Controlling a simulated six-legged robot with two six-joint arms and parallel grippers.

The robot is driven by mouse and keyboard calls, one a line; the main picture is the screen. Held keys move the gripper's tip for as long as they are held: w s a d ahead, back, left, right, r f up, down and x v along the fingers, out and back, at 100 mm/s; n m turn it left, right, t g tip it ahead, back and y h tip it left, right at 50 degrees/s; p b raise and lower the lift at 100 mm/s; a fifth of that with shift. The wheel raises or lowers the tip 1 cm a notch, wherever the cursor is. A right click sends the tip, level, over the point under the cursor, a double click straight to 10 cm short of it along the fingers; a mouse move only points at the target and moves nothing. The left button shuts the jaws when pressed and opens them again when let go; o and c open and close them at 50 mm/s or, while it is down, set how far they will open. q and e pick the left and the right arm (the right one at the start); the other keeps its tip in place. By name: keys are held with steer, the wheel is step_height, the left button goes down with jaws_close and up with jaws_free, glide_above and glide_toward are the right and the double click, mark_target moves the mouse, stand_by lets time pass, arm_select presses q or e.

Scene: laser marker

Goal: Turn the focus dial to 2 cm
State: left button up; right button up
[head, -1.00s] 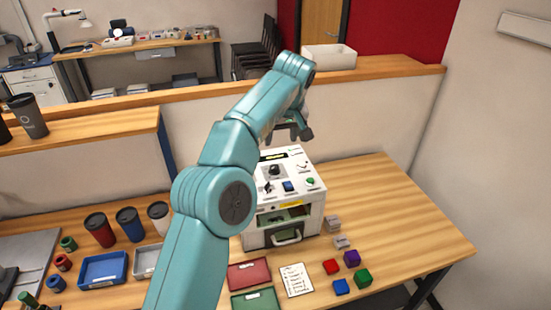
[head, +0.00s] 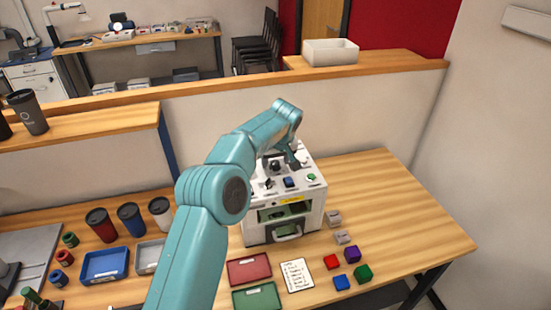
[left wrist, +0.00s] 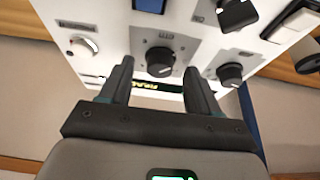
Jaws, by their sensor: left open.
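The white laser marker (head: 252,233) stands on the wooden bench with controls on its sloped top. My left gripper (head: 287,157) is over the far part of that panel, pointing down. In the left wrist view its two fingers (left wrist: 158,72) are open, one on each side of a round black dial (left wrist: 160,62). Whether they touch it cannot be told. A second black dial (left wrist: 230,73) is right of the fingers and a silver knob (left wrist: 84,46) is left of them. The labels and scale marks are too small to read. My right gripper is not in view.
A blue button (left wrist: 150,5), a large black knob (left wrist: 237,14) and a rocker switch (left wrist: 293,22) share the panel. Red (head: 249,269) and green (head: 257,298) trays, a note card (head: 297,275) and coloured cubes lie in front. The bench's right side is clear.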

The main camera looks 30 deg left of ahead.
arm_select(q)
steer(key=shift+w+f, duration=0.15)
steer(key=shift+f, duration=0.2)
steer(key=shift+a, duration=0.1)
steer(key=c, duration=1)
steer(key=shift+m, duration=0.3)
